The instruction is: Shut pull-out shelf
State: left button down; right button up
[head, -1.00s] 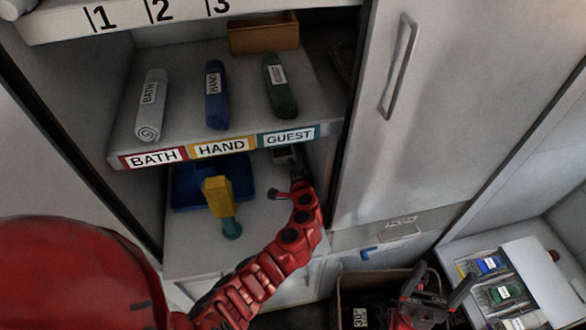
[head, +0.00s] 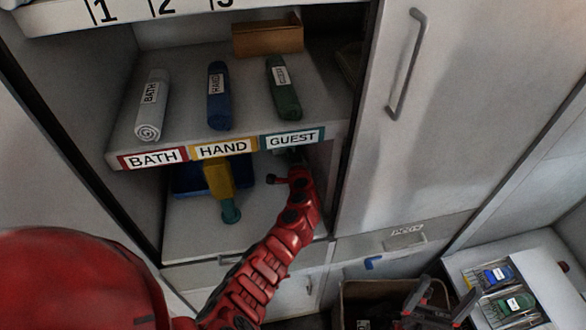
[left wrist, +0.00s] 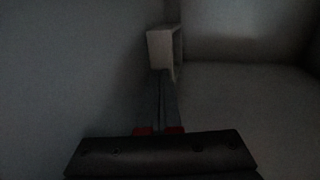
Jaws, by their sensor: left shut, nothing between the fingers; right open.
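The pull-out shelf (head: 262,212) is the lower white board in the open cupboard, still reaching out under the labelled shelf. On it stand a blue tray-like thing (head: 186,180) and a yellow piece (head: 217,178) with a green end (head: 230,212). My left gripper (head: 290,156) is shut and empty, reaching in under the GUEST label above the pull-out shelf's right side. In the left wrist view its fingers (left wrist: 162,82) point at a small pale block (left wrist: 163,46). I cannot tell whether they touch. My right gripper (head: 440,302) is open at the bottom right.
The labelled shelf (head: 190,85) above holds white, blue and green rolled towels and a brown box (head: 268,38). A tall closed door (head: 430,130) with a handle stands at right. A box (head: 370,296) and an open drawer (head: 530,270) are below it.

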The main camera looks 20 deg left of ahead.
pick_arm(q)
jog(key=w+a+b, duration=0.1)
jog(key=w, duration=0.1)
jog(key=w+a+b, duration=0.1)
jog(key=w+b, duration=0.1)
jog(key=w+a+b, duration=0.1)
jog(key=w+a, duration=0.1)
jog(key=shift+w+f, duration=0.15)
jog(key=shift+w, duration=0.1)
jog(key=shift+w+a+r+b, duration=0.15)
jog(key=shift+r+b, duration=0.15)
jog(key=shift+r, duration=0.1)
jog(key=shift+r, duration=0.1)
